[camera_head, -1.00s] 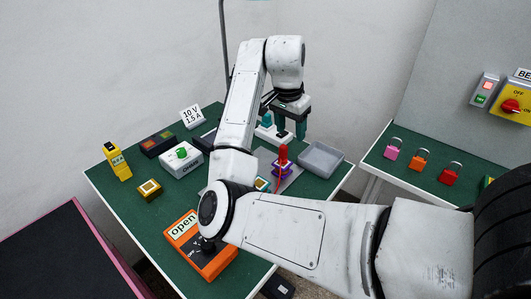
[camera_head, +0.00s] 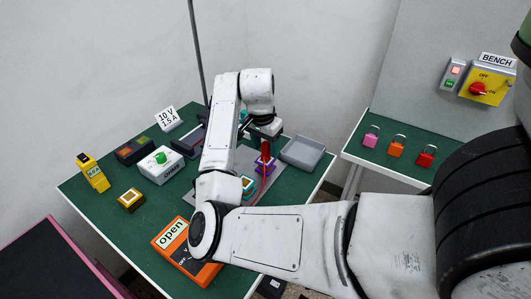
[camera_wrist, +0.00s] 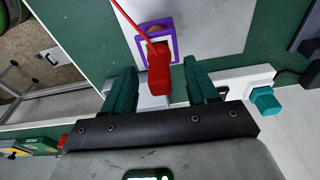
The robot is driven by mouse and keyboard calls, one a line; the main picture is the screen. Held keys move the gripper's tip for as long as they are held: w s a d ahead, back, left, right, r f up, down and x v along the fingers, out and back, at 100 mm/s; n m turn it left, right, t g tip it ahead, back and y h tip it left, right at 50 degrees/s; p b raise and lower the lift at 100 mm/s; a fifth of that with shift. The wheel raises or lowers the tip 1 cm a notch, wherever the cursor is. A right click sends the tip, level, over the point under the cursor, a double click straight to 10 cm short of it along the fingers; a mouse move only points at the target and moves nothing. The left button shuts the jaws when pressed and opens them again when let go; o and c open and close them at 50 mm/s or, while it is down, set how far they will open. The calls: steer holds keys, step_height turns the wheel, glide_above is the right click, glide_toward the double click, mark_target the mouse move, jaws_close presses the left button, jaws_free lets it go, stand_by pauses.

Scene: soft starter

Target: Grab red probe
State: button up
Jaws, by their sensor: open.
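The red probe (camera_head: 265,150) stands upright in a purple-framed holder (camera_head: 259,163) on the grey plate of the green table. In the wrist view the red probe (camera_wrist: 159,72) lies between the fingertips, with its red lead running to the upper left, and the purple frame (camera_wrist: 171,29) is beyond it. My gripper (camera_wrist: 161,80) is open, one teal finger on each side of the probe, with gaps visible. In the head view my gripper (camera_head: 262,130) is at the probe's top, and its fingers are largely hidden by the wrist.
A grey tray (camera_head: 302,152) stands right of the probe. An orange meter marked "open" (camera_head: 180,240), a white box with a green knob (camera_head: 161,165) and a yellow tester (camera_head: 92,172) stand to the left. A teal block (camera_wrist: 266,101) is near the right finger.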

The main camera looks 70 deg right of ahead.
steer(key=shift+d+f, duration=0.15)
steer(key=shift+f, duration=0.75)
jaws_close()
